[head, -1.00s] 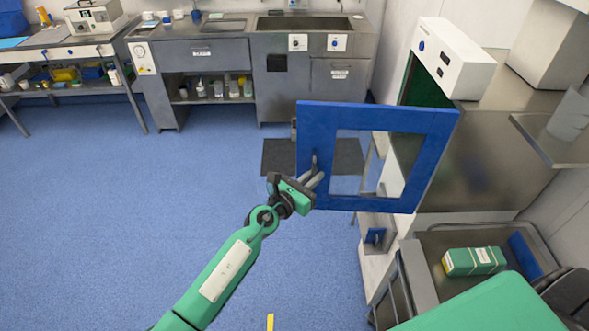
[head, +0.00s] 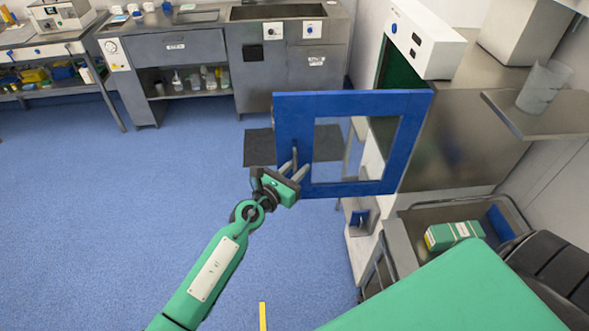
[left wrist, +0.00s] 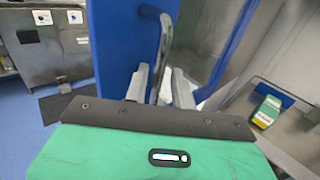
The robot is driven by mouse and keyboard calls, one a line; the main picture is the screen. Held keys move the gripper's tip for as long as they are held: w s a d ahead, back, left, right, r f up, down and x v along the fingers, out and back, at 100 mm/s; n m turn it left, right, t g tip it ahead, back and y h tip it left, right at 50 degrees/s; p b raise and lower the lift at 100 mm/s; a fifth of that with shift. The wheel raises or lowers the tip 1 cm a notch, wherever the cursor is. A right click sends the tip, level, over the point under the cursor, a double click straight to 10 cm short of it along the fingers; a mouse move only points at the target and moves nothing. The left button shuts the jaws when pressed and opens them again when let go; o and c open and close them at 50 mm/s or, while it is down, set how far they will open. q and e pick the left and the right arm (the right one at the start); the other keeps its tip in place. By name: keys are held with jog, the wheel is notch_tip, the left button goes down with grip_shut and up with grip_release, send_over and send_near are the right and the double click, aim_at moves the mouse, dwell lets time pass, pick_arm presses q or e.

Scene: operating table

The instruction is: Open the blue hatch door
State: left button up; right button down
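The blue hatch door (head: 290,140) has a clear window and stands swung out from the white and steel unit at the right. Its metal handle (left wrist: 166,45) is a curved bar near the door's left edge. My left gripper (head: 294,171) is at this handle. In the left wrist view, its two grey fingers (left wrist: 159,86) stand apart on either side of the bar, with a gap showing. The lower part of the bar lies between the fingers. My right gripper is out of view.
A trolley with a green box (head: 452,235) stands below the door's right side. A steel shelf with a clear beaker (head: 543,87) is at the right. Sink cabinets (head: 290,65) line the back. The blue floor at the left is clear.

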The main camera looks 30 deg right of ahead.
pick_arm(q)
jog(key=shift+s+a, duration=0.15)
jog(key=shift+a, duration=0.4)
jog(key=p+v, duration=0.1)
jog(key=v, duration=1.1)
jog(key=shift+s+a, duration=0.25)
jog(key=shift+s, duration=0.1)
